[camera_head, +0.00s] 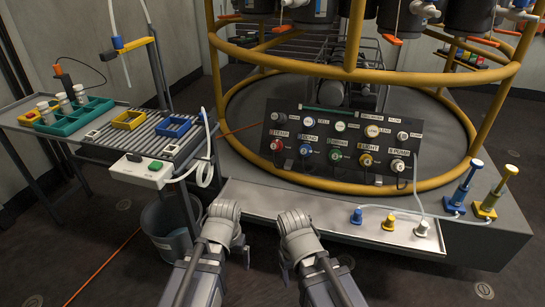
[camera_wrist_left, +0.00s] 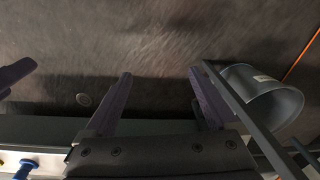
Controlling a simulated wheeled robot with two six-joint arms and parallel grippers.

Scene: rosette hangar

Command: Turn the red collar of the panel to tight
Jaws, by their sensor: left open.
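In the head view, both wrists are low in front of the platform, well short of the panel. A purple finger (camera_wrist_left: 15,75), probably my right gripper's, shows at the left wrist view's edge; its jaw opening is hidden.
A grey bin (camera_head: 167,230) stands below the side table (camera_head: 110,150) at left, which carries trays and a white box (camera_head: 145,171). A metal ledge (camera_head: 255,200) runs along the platform front, with small coloured plugs (camera_head: 388,222) at right.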

